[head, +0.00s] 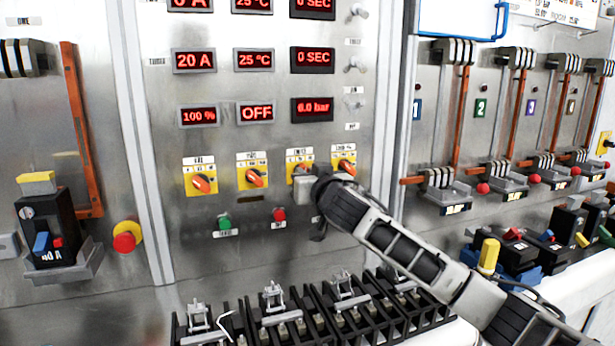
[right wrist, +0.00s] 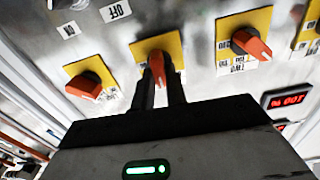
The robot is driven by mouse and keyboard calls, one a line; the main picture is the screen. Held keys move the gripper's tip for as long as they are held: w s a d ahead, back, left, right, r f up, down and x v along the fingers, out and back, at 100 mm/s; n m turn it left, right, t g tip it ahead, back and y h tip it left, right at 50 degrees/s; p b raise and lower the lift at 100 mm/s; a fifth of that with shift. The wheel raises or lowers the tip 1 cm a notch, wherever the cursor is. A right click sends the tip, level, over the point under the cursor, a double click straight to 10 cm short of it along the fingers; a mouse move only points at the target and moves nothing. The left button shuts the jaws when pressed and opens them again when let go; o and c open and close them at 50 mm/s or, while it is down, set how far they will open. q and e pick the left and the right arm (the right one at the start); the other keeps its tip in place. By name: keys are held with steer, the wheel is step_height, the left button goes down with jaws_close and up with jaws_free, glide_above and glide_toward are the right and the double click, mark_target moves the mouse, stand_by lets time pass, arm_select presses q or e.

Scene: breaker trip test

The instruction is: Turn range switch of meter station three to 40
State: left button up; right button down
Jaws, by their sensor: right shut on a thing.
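Several rotary switches with orange knobs on yellow plates sit in a row on the metal panel. My right gripper (head: 306,180) is at the third switch from the left (head: 299,157) and partly hides it. In the right wrist view, my right gripper (right wrist: 161,86) is shut on that switch's orange knob (right wrist: 157,65), one dark finger on each side. The knob points roughly up and down in that view. The scale marks are too small to read, and no 40 can be made out. My left gripper is not in view.
Neighbouring switches (head: 255,177) (head: 344,166) stand close on both sides. Below are a green button (head: 224,222) and a red button (head: 279,214). Red displays (head: 254,113) are above. Black terminal blocks (head: 283,318) lie below, and a breaker (head: 50,235) is at left.

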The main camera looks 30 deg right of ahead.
arm_select(q)
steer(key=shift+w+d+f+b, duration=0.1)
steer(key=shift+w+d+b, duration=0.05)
steer(key=shift+b, duration=0.4)
arm_select(e)
steer(key=shift+d+f+m, duration=0.1)
steer(key=shift+d+m, duration=0.05)
steer(key=shift+m, duration=3.95)
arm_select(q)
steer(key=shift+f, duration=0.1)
arm_select(e)
steer(key=c, duration=1.4)
jaws_free()
steer(key=shift+c, duration=0.2)
steer(key=shift+s, duration=0.1)
